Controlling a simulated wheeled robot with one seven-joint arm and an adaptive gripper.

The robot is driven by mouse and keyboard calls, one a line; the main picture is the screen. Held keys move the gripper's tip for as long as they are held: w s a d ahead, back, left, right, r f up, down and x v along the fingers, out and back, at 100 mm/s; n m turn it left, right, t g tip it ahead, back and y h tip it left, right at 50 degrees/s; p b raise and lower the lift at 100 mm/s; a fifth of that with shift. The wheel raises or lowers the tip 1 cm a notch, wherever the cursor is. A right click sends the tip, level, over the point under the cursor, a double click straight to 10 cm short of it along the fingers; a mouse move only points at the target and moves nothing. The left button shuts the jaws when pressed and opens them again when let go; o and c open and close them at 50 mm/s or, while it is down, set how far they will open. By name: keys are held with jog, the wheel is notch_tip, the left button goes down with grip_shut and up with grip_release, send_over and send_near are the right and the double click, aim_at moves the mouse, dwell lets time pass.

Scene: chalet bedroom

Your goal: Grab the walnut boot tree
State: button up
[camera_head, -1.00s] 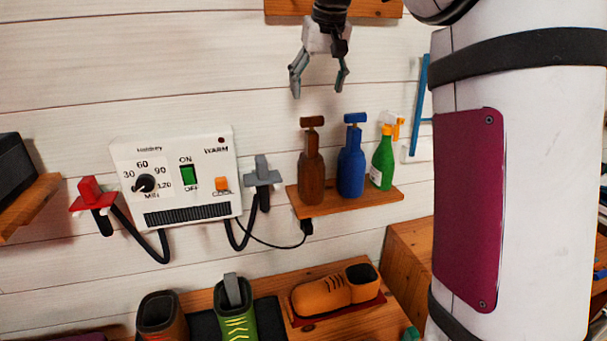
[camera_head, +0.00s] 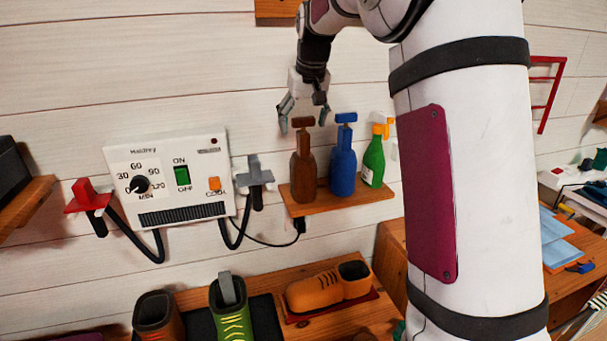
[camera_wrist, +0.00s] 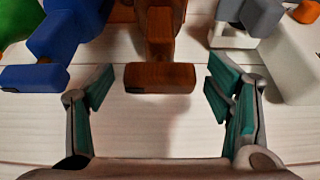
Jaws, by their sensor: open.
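The walnut boot tree (camera_head: 303,170), brown with a T-shaped top, stands upright on a small wooden wall shelf (camera_head: 345,201). It is leftmost in a row with a blue boot tree (camera_head: 343,172) and a green spray bottle (camera_head: 374,160). My gripper (camera_head: 304,115) is open and empty, pointing down just above the walnut one's top. In the wrist view, the walnut handle (camera_wrist: 160,77) lies centred between the spread fingers of my gripper (camera_wrist: 160,92), with a gap on both sides. The blue one (camera_wrist: 60,35) is at the left there.
A white dryer box (camera_head: 167,180) with dial and switches hangs left of the shelf, with a grey nozzle (camera_head: 254,174) close by and a red one (camera_head: 87,195) farther left. Boots and an orange shoe (camera_head: 318,290) sit on a bench below.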

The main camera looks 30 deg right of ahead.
jog(key=shift+c, duration=0.5)
grip_shut()
jog(key=shift+r, duration=0.15)
